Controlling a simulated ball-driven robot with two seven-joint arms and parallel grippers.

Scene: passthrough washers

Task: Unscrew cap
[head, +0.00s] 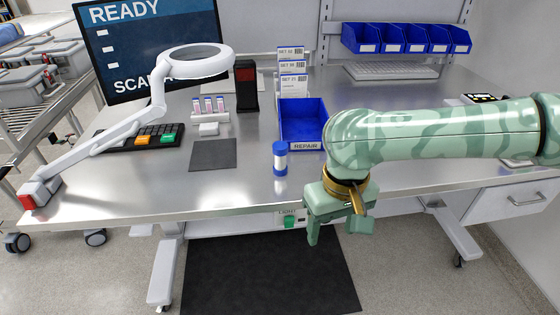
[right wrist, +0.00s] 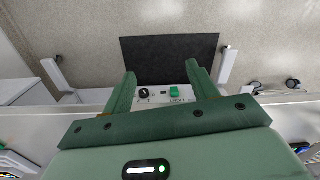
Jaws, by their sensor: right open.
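A small white bottle with a blue cap (head: 280,149) stands upright on the metal workbench (head: 225,185) near its front edge, in the head view. Its white body (head: 280,166) has a blue band at the base. The cap is on the bottle. My right gripper (head: 338,232) is open and empty, in front of the bench edge, to the right of and lower in the picture than the bottle. In the right wrist view its two fingers (right wrist: 161,85) are apart with nothing between them, and the bottle does not show there. My left gripper is not in view.
A blue REPAIR bin (head: 302,110) sits just behind the bottle. A dark grey mat (head: 213,154) lies left of it. A magnifier lamp (head: 194,60) reaches over the left side. A black floor mat (head: 270,275) lies below the bench. The bench around the bottle's left is clear.

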